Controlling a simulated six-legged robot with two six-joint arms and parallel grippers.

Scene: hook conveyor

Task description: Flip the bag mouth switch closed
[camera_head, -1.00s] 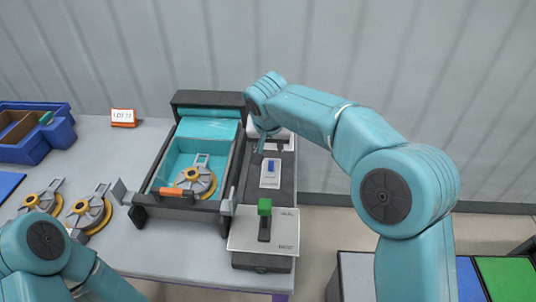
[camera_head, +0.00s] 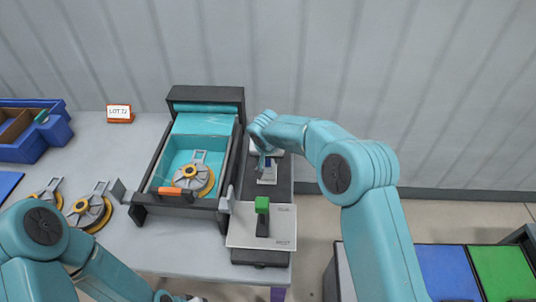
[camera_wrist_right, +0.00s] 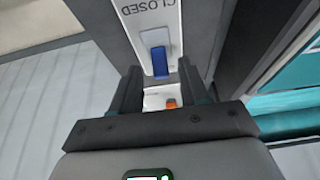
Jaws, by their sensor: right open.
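The blue switch (camera_head: 268,163) stands on a white plate (camera_head: 267,179) on the dark panel beside the teal bag tray. In the right wrist view, the blue lever (camera_wrist_right: 159,62) is beside a plate marked CLOSED (camera_wrist_right: 146,12), seen upside down. My right gripper (camera_head: 263,160) is over the switch; in its wrist view the open jaws (camera_wrist_right: 158,78) point at the lever, which shows just beyond and between the fingertips. I cannot tell if they touch it. The teal tray (camera_head: 165,160) holds a grey and yellow hook disc (camera_head: 194,178). My left arm is at lower left; its gripper is unclear.
A green lever (camera_head: 262,204) stands on a light plate marked REST (camera_head: 284,236) in front of the switch. An orange handle (camera_head: 170,191) is on the tray's front. More hook discs (camera_head: 88,211), a LOT sign (camera_head: 119,113) and a blue bin (camera_head: 50,140) lie left.

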